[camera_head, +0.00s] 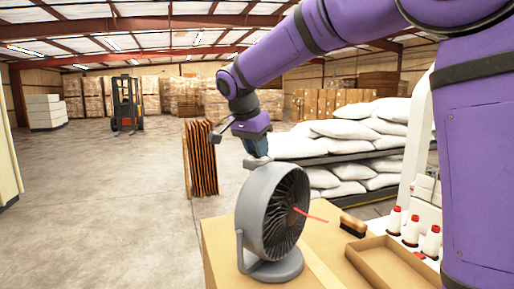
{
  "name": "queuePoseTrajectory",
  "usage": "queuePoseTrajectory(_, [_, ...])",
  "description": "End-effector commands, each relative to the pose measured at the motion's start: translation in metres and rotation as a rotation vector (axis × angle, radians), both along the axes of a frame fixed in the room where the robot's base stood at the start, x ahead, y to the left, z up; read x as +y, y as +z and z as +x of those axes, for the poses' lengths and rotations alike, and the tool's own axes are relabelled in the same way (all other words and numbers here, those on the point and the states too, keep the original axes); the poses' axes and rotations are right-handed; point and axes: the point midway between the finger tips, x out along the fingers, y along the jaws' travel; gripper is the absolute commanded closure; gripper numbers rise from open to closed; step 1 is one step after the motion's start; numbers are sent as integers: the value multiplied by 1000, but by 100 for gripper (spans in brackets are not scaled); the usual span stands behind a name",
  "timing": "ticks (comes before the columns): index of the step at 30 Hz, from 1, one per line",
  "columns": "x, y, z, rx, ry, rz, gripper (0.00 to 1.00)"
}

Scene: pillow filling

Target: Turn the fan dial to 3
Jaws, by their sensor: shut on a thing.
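A grey round desk fan (252,208) stands upright on its base on a cardboard-coloured table (222,250), its grille turned to the right. My gripper (257,160) comes down from above and meets the top of the fan's housing. It is shut on the small fan dial there. The jaws hide the dial, so its number marks and setting cannot be read. A thin red streamer (311,215) sticks out from the front of the grille to the right.
A brush (353,225), an open shallow box (371,267) and several white red-capped bottles (412,230) sit right of the fan. White sacks (345,130) lie on racks behind. Brown panels (201,160) stand behind the table. Floor at left is clear.

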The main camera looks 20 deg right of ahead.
Motion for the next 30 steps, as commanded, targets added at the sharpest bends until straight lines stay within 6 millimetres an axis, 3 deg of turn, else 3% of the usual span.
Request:
queuePoseTrajectory(12, [1, -1, 1, 1, -225, 0, 95])
queuePoseTrajectory(30, [1, -1, 1, 2, -270, 1, 95])
